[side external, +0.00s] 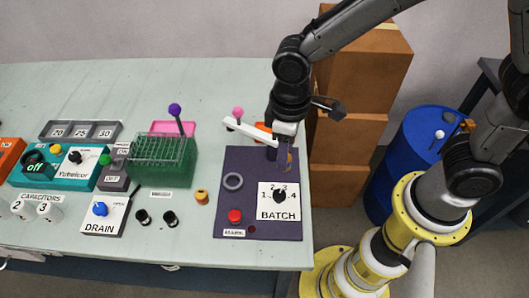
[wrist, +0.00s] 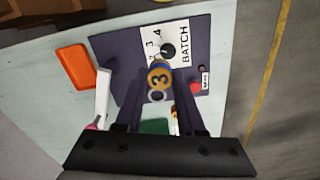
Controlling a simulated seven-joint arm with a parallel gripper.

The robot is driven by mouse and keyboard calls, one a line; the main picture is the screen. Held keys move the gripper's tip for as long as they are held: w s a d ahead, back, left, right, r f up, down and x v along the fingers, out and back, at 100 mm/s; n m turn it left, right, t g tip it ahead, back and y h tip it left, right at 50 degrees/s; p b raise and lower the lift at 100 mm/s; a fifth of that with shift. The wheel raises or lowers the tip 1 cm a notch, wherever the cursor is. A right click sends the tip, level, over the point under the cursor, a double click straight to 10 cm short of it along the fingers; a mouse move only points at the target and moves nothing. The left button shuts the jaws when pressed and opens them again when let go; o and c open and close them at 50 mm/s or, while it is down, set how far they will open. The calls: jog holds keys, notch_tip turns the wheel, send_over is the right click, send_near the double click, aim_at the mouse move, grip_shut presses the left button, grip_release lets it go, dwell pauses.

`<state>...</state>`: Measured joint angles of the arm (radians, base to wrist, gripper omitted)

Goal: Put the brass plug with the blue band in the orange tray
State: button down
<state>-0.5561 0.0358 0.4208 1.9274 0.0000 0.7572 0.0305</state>
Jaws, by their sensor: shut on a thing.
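My gripper (wrist: 157,85) is shut on a brass plug (wrist: 159,78) with a blue band and a "3" on its top. In the side view my gripper (side external: 285,160) hangs above the dark panel, behind the BATCH dial, and largely hides the plug. The orange tray (wrist: 75,66) lies flat on the table beside the dark panel in the wrist view and looks empty. In the side view the orange tray (side external: 262,127) is partly hidden behind the white lever and my wrist.
Another brass piece (side external: 201,197) stands on the table. A green rack (side external: 163,165) and pink tray (side external: 160,127) are further left.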

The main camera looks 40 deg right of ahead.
jog(key=shift+s+d+r, duration=0.25)
jog(key=shift+s, duration=0.2)
jog(key=shift+d+n, duration=0.15)
jog(key=shift+n, duration=0.65)
jog(key=w+d+m, duration=0.1)
jog(key=w+d, duration=0.2)
jog(key=d, duration=1.1)
jog(key=shift+m, duration=0.3)
jog(key=w+f, duration=0.3)
jog(key=w, duration=0.1)
jog(key=w+f, duration=0.3)
jog(key=w, duration=0.2)
jog(key=w+a+f, duration=0.1)
jog(key=w+f, duration=0.2)
jog(key=w, duration=0.1)
jog(key=shift+w+f, duration=0.65)
jog(key=shift+f, duration=1.65)
